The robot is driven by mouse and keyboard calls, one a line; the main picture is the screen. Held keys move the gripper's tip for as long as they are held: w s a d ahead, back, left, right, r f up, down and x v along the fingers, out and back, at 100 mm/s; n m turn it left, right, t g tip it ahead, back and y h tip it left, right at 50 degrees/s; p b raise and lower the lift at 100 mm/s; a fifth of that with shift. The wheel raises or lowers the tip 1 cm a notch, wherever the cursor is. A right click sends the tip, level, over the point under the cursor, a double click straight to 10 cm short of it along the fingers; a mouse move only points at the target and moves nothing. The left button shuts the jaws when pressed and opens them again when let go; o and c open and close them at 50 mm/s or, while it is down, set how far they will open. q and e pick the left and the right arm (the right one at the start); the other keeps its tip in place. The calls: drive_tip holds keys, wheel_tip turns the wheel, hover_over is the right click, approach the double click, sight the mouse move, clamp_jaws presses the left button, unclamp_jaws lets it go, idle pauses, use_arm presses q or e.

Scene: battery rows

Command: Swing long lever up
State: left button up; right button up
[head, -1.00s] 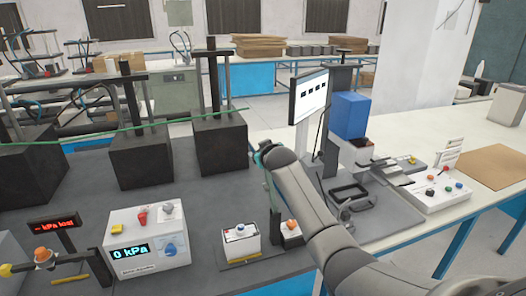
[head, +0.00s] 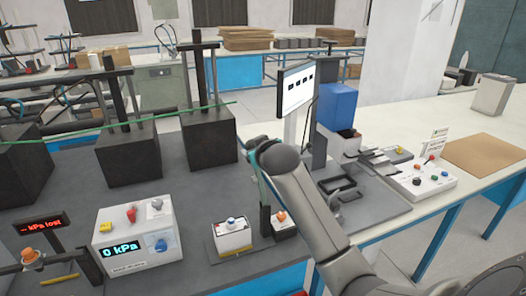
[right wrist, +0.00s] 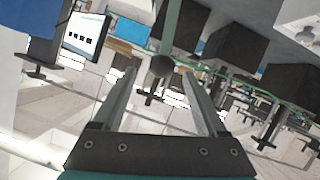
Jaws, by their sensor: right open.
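In the right wrist view a pale green rod (right wrist: 171,27) ends in a dark round knob (right wrist: 161,66); I take it for the long lever. My right gripper (right wrist: 159,73) is open, its two fingers on either side of the knob in the picture. I cannot tell whether either finger touches it. In the head view my right arm hides the gripper's fingers and most of this spot, beside a dark upright post (head: 265,219). My left gripper is not in view.
A white box with a kPa display (head: 136,235) and a smaller box with a button (head: 232,237) stand left of my arm. A monitor (head: 296,88) stands behind it. Black blocks (head: 209,141) stand at the back left. A button panel (head: 421,180) is at right.

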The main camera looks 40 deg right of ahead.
drive_tip(key=v, duration=0.6)
drive_tip(key=shift+s, duration=0.25)
drive_tip(key=shift+r, duration=0.1)
drive_tip(key=s+a+f+n+g+y, duration=0.1)
drive_tip(key=s+a+f+g+y, duration=0.15)
drive_tip(key=s+a+f, duration=0.5)
drive_tip(key=s+a+f+n+g+y, duration=0.1)
drive_tip(key=s+a+f+g, duration=0.35)
drive_tip(key=s+f, duration=0.55)
drive_tip(key=s+a+f+g+y, duration=0.15)
drive_tip(key=s+a+f, duration=0.45)
drive_tip(key=s, duration=0.6)
wheel_tip(320, 180, down, 33)
drive_tip(key=s+a+g+b, duration=0.1)
drive_tip(key=s+g+b, duration=0.15)
drive_tip(key=b, duration=0.75)
drive_tip(key=s+d+f+b, duration=0.1)
drive_tip(key=s+f+b, duration=0.3)
drive_tip(key=s+f, duration=0.3)
drive_tip(key=s+d+f+b, duration=0.1)
drive_tip(key=s+f+b, duration=0.3)
drive_tip(key=s+f, duration=0.4)
wheel_tip(320, 180, down, 6)
drive_tip(key=shift+s+d+r+n+g+b, duration=0.1)
drive_tip(key=shift+s+d+n+g+b, duration=0.1)
drive_tip(key=shift+n+g+b, duration=0.2)
